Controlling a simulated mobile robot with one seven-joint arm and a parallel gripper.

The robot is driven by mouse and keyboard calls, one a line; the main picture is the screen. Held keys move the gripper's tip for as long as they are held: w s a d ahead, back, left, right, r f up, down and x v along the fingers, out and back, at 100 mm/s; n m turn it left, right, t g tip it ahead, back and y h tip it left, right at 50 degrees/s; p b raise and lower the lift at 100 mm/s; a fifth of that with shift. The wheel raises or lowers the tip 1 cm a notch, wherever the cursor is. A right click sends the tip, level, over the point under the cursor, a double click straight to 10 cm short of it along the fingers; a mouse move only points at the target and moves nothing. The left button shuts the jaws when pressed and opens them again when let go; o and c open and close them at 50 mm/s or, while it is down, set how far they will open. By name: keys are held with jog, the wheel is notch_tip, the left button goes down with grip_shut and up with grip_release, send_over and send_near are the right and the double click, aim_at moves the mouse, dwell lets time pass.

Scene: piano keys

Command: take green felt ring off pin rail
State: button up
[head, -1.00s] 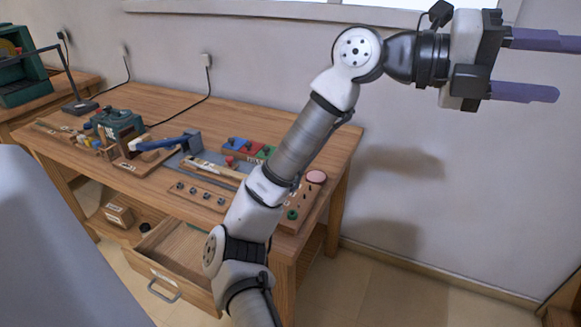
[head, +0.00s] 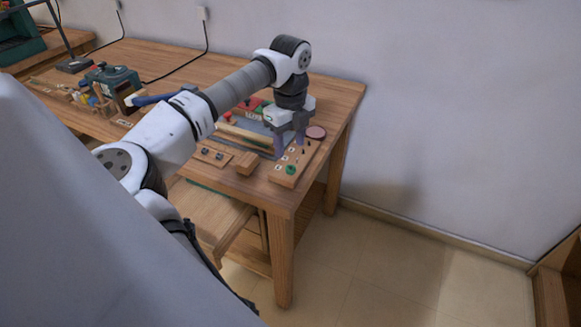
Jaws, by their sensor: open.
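The green felt ring (head: 291,170) lies at the near end of the wooden pin rail (head: 283,181) at the table's right front corner. Thin dark pins stand on the rail behind it. It looks to be around a pin, but the picture is too small to be sure. My gripper (head: 289,148) points down over the far part of the rail, behind the ring and apart from it. Its two purple fingers are spread, with nothing seen between them. The fingers and hand hide part of the rail's far end.
A pink round pad (head: 316,132) lies just right of my gripper. A small wooden block (head: 247,163) and a wooden strip with dark pegs (head: 211,154) lie left of the rail. A green machine (head: 108,79) stands at the back left. The floor right of the table is clear.

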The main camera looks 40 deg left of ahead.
aim_at(291, 168)
jog(key=shift+w+a+f+p, duration=0.15)
jog(key=shift+f+p, duration=0.4)
jog(key=shift+f, duration=1.35)
jog(key=shift+w+f+p, duration=0.1)
jog(key=shift+f+p, duration=0.45)
jog(key=shift+f, duration=1.3)
jog(key=c, duration=1.1)
